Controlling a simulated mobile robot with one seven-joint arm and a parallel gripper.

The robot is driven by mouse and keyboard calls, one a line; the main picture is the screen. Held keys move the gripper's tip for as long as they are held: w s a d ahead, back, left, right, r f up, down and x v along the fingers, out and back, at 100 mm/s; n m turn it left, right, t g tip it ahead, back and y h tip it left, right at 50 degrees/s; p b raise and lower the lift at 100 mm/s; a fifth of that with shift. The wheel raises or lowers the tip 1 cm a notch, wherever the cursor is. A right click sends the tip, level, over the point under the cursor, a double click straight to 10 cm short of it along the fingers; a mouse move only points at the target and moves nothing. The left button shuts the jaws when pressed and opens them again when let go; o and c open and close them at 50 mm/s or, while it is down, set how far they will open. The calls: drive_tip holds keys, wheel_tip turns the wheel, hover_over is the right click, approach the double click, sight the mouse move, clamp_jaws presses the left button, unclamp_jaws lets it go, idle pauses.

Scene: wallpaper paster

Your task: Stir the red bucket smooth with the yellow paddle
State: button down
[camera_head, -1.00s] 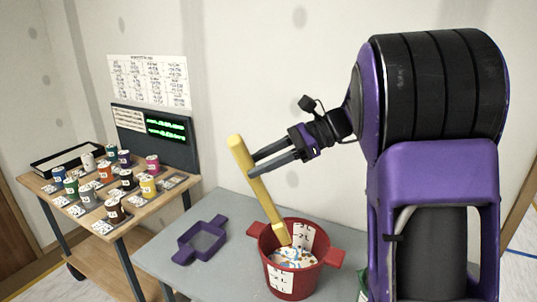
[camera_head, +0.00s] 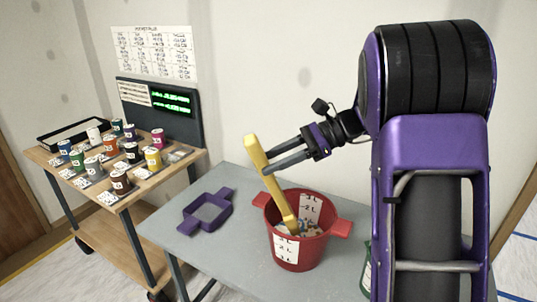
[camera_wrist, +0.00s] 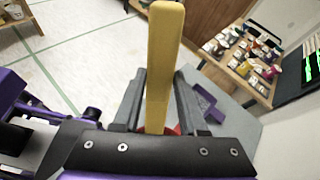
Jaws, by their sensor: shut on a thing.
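The red bucket (camera_head: 287,251) stands on the grey table, with white volume labels on it and a handle at each side. A pale mix with coloured bits shows inside it. The yellow paddle (camera_head: 266,174) leans with its top to the left and its lower end inside the bucket; its tip is hidden. My gripper (camera_head: 266,172) comes from the right and is shut on the upper part of the paddle, above the bucket. In the wrist view the paddle (camera_wrist: 163,60) rises between the two fingers, and a bit of red bucket shows beneath.
A purple frame with handles (camera_head: 207,212) lies on the grey table (camera_head: 225,255) left of the bucket. A green can (camera_head: 366,270) is partly hidden at right. A wooden cart (camera_head: 130,199) holds several small paint pots and a dark screen (camera_head: 170,100).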

sight(283, 196)
drive_tip(key=shift+w+d+f+b, duration=0.25)
drive_tip(key=shift+d+f+b, duration=0.15)
drive_tip(key=shift+f, duration=0.85)
drive_tip(key=shift+w+d+f+b, duration=0.25)
drive_tip(key=shift+d+f, duration=0.3)
drive_tip(key=shift+f, duration=0.65)
drive_tip(key=shift+w+d+f+b, duration=0.2)
drive_tip(key=shift+d+f+b, duration=0.25)
drive_tip(key=shift+f, duration=0.8)
drive_tip(key=shift+d, duration=0.1)
